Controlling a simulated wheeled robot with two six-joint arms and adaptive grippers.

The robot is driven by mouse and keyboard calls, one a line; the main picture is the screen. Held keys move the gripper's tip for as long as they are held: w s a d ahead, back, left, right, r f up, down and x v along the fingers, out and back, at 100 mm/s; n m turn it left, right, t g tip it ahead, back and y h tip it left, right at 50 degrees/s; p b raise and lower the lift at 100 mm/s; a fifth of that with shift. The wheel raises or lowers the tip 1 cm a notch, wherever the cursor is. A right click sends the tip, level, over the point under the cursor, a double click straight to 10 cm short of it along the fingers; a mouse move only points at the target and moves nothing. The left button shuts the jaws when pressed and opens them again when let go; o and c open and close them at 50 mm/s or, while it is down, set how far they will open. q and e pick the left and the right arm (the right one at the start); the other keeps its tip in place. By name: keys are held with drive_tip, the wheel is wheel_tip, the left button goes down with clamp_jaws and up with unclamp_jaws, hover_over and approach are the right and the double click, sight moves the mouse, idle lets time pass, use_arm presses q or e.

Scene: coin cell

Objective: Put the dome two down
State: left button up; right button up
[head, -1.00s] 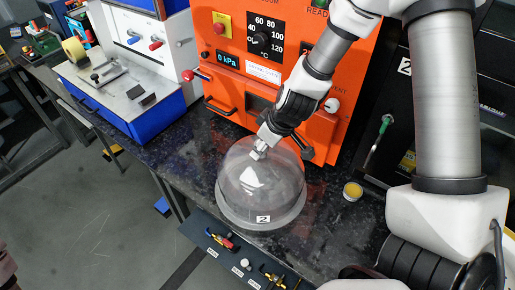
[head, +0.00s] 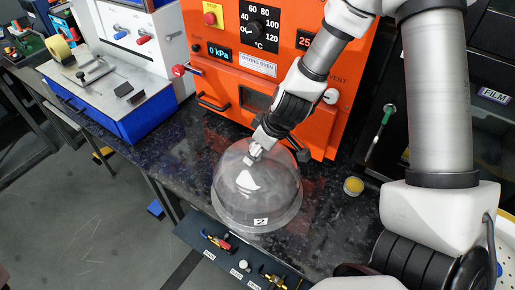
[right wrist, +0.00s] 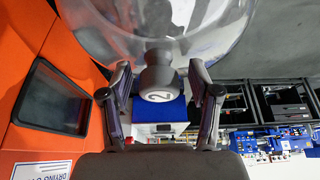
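A clear glass dome (head: 258,192) with a white "2" label on its front rim is upright over the dark counter, near its front edge. I cannot tell whether its rim touches the counter. My right gripper (head: 257,150) is at the dome's top with its fingers on both sides of the knob. In the right wrist view the grey knob (right wrist: 157,83), marked "2", sits between the two fingers, and the dome's clear wall (right wrist: 215,30) lies beyond it. My left gripper is not in view.
The orange drying oven (head: 258,85) stands behind the dome. A panel with valves (head: 238,262) runs along the front edge. The dark counter (head: 165,150) is clear to the left.

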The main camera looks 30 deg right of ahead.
drive_tip(key=shift+w+r, duration=0.1)
drive_tip(key=shift+r, duration=0.15)
drive_tip(key=p+v, duration=1.2)
drive_tip(key=s+a+f+m+g, duration=0.2)
drive_tip(key=s+f, duration=0.6)
drive_tip(key=f, duration=0.2)
drive_tip(key=s+a+f+m+g+h, duration=0.1)
drive_tip(key=s+a+f+m+g, duration=0.1)
drive_tip(key=s+f, duration=0.7)
drive_tip(key=shift+s+a+f+m+h, duration=0.25)
drive_tip(key=shift+a+f+m, duration=0.25)
drive_tip(key=shift+a+f, duration=0.4)
